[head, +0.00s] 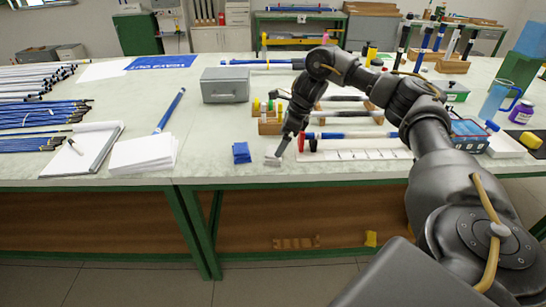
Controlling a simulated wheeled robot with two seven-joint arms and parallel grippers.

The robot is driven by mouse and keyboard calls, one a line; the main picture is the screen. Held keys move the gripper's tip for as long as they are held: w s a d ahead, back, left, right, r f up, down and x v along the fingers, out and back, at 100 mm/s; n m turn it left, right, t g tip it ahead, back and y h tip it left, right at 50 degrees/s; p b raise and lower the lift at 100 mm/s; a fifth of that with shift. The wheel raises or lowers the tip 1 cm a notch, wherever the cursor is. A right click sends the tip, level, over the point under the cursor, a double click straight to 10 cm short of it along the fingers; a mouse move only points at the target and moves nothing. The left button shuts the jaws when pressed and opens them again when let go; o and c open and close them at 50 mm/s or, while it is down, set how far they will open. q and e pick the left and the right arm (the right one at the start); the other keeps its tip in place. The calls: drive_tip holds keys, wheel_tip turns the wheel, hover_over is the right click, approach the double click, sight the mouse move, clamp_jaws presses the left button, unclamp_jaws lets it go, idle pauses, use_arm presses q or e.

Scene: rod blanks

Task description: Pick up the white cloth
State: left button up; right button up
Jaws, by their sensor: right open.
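A small pale grey-white piece (272,161), which looks like the white cloth, lies on the bench near its front edge. My right gripper (280,149) points down just above and beside it. The jaws are open, but they are small here, and I cannot tell whether they touch the piece. The gripper and wrist partly cover the area behind it. My left gripper is not in view.
A blue folded cloth (241,153) lies just left of the gripper. A white stack (143,152), a notepad (84,150) and a grey box (225,85) are further left. A white strip (355,155) and rods lie close on the right.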

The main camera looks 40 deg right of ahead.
drive_tip(key=shift+w+a+f, duration=0.1)
drive_tip(key=shift+f, duration=0.25)
drive_tip(key=shift+a, duration=0.1)
drive_tip(key=x, duration=0.5)
drive_tip(key=shift+w+f+p, duration=0.1)
drive_tip(key=shift+p, duration=0.2)
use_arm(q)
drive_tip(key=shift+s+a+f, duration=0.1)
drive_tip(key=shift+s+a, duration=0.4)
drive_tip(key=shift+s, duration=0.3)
use_arm(e)
drive_tip(key=c, duration=1)
drive_tip(key=shift+o, duration=0.2)
